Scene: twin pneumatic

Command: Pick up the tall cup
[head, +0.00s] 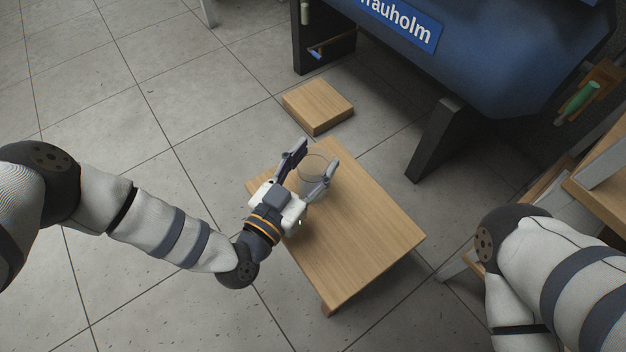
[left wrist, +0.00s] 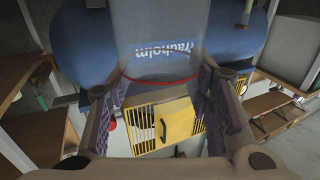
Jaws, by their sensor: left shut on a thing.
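The tall cup (head: 313,168) is clear and see-through, and shows between the fingers of my left gripper (head: 316,160) over the far part of the low wooden table (head: 362,235). In the left wrist view the cup (left wrist: 165,40) fills the top middle, with a red line near its lower visible edge. The fingers of my left gripper (left wrist: 167,88) stand on both sides of it, shut on it. The cup's base is hard to make out, so I cannot tell whether it touches the table. My right gripper is out of view; only part of that arm shows.
A wooden block or stool (head: 318,105) stands on the tiled floor beyond the table. A large blue machine (head: 480,50) on dark legs is behind it. Wooden shelving (head: 600,180) is at the right. The table's near part is clear.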

